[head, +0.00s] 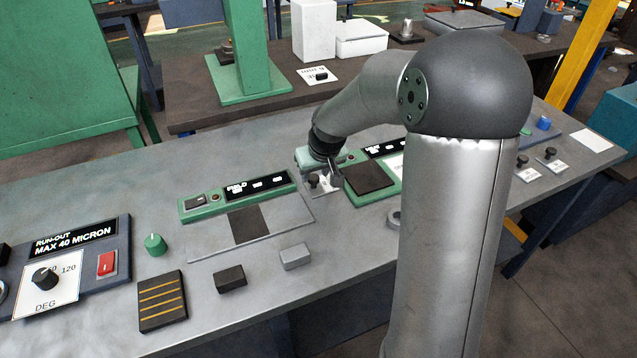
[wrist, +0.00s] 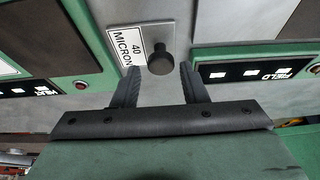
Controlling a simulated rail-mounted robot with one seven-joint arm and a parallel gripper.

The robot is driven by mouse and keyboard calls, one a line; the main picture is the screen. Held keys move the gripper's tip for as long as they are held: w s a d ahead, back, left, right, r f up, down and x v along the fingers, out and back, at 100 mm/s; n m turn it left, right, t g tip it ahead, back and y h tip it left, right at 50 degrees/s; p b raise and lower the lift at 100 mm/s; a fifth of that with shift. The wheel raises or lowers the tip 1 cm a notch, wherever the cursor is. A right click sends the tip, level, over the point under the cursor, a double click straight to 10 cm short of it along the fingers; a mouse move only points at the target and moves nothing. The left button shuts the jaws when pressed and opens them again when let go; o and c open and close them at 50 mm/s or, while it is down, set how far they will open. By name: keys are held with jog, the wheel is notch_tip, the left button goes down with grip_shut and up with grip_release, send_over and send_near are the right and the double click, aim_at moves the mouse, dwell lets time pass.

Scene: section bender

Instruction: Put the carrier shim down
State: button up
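A small grey plate with a black knob (head: 313,181), probably the carrier shim, lies on the bench between two green stations. In the wrist view its white label (wrist: 127,46) reads 40 MICRON and its round black knob (wrist: 160,60) stands up from it. My gripper (wrist: 159,72) is open, with one finger on each side of the knob and a visible gap to each. In the head view my gripper (head: 325,172) is close over the plate, and the arm hides part of the area. I cannot tell whether the plate rests fully on the bench.
A green station with a FIELD display (head: 240,190) and dark pad stands left; another dark pad (head: 369,177) lies right. Dark (head: 230,279) and grey (head: 295,257) blocks sit near the front edge. Two more knobbed pieces (head: 550,153) (head: 522,160) stand far right.

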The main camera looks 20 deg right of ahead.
aim_at(313, 177)
jog(key=x, duration=0.3)
jog(key=shift+w+a+f, duration=0.1)
jog(key=shift+w+f, duration=0.05)
jog(key=shift+f, duration=0.15)
jog(key=c, duration=0.8)
grip_shut()
jog(key=shift+r, duration=0.15)
